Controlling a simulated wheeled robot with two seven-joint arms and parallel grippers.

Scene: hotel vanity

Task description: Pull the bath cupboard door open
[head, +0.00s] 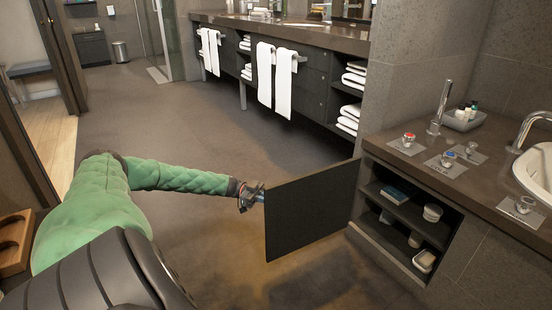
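The dark bath cupboard door (310,212) stands swung wide open, away from the vanity front, with its hinged edge at the right. The open cupboard (375,240) shows shelves holding small boxes and containers. My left gripper (257,193) is at the door's free left edge, near its top corner. Its fingertips are small and partly hidden by the door, so I cannot tell whether they grip it or only touch it. My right gripper is not in view.
The vanity counter (470,183) with taps, a tray (463,119) and a basin (538,170) is at the right. A long vanity with hanging white towels (284,82) stands at the back. The floor (190,110) between is clear. A wooden holder (15,240) is at the left.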

